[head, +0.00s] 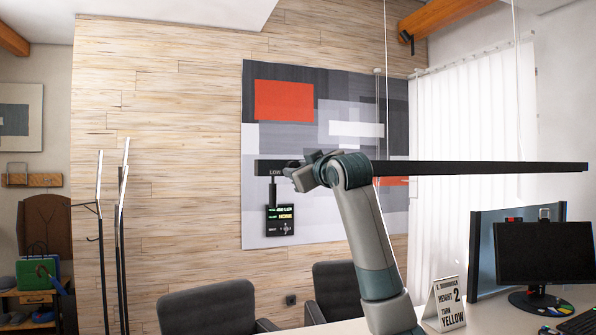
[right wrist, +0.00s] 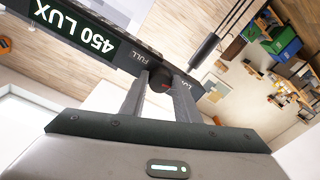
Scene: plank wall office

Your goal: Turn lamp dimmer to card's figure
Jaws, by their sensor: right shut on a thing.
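The lamp is a long black bar (head: 480,167) hung level on thin wires. In the right wrist view its end shows upside down, with a green "450 LUX" readout (right wrist: 75,32) and the labels FULL and LOW. Its dimmer is a round black knob (right wrist: 160,80) with a small red mark. My right gripper (head: 296,172) is shut on this knob, one finger on each side; in the head view the gripper hides the knob. My left gripper is out of view.
A small black panel (head: 279,220) with lit lines hangs below the lamp's left end; its text is too small to read surely. Two dark chairs (head: 208,306) stand below. Monitors (head: 546,252) stand on the desk at right. A coat stand (head: 121,220) is at left.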

